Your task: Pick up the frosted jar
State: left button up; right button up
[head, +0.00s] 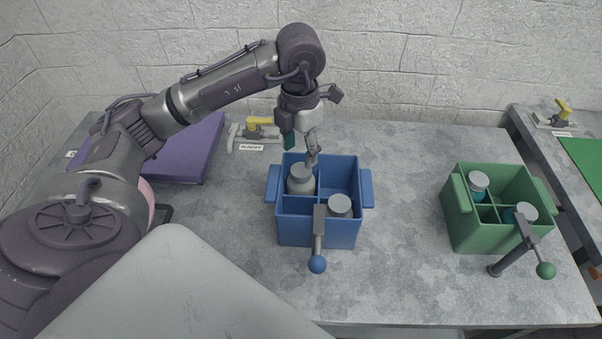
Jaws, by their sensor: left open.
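A blue divided crate (318,231) stands on the grey table in front of my left arm. A pale grey, frosted-looking jar (300,184) stands upright in its back left compartment. A second jar with a grey lid (340,205) sits in the front right compartment; its body is mostly hidden. My left gripper (312,158) is open, pointing down at the back of the blue crate, just right of the back left jar's top. Its fingers are small here, and I cannot tell whether they touch the jar. My right gripper is out of view.
A blue-knobbed lever (317,262) stands at the blue crate's front. A green crate (475,240) at right holds teal jars with grey lids, with a green-knobbed lever (545,269) before it. A yellow-handled clamp (256,126) lies behind. Table between crates is clear.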

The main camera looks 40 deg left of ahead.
aim_at(301, 169)
pick_arm(q)
jog(key=f, duration=0.1)
jog(key=f+p, duration=0.1)
jog(key=f, duration=0.3)
jog(key=shift+w+f, duration=0.15)
jog(key=shift+w, duration=0.1)
grip_shut()
